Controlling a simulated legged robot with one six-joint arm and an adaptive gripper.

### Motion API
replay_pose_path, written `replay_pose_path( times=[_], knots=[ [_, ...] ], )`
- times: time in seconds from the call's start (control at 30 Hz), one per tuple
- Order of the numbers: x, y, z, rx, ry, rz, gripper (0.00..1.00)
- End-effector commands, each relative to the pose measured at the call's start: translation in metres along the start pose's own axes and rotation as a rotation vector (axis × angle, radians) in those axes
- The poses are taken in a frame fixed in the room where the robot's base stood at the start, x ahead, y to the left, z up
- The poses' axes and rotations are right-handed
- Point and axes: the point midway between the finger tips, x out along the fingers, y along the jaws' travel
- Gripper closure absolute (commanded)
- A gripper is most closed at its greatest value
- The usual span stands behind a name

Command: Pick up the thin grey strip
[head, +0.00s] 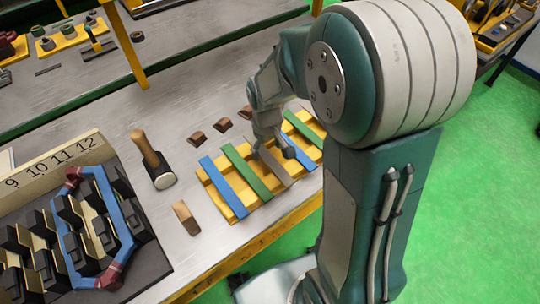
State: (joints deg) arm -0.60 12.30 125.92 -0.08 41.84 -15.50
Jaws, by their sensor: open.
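The thin grey strip (277,169) lies across the yellow rack (238,213), between a green strip (245,173) on its left and more strips on its right. My gripper (272,150) is open, pointing down, with its fingers just over the grey strip. The fingers and wrist hide the strip's far part. I cannot tell whether the fingers touch the strip.
A blue strip (223,187) and a far green strip (303,131) lie on the same rack. A mallet (153,160), a wooden block (186,217) and several brown wedges (196,138) sit nearby. The stator with a blue coil (118,215) stands left.

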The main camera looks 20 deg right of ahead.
Motion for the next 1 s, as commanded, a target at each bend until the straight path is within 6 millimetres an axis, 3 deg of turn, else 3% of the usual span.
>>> replay_pose_path(
  times=[0.27,0.43,0.47,1.0],
  knots=[
    [0.004,0.0006,-0.0001,0.0,0.002,0.0,0.17],
    [0.0037,0.0025,0.0006,0.0,0.002,-0.003,0.93],
    [0.0038,0.0025,0.0007,0.0,0.002,-0.002,0.97],
    [-0.0015,-0.0002,0.0018,-0.001,-0.005,-0.003,1.0]
  ],
)
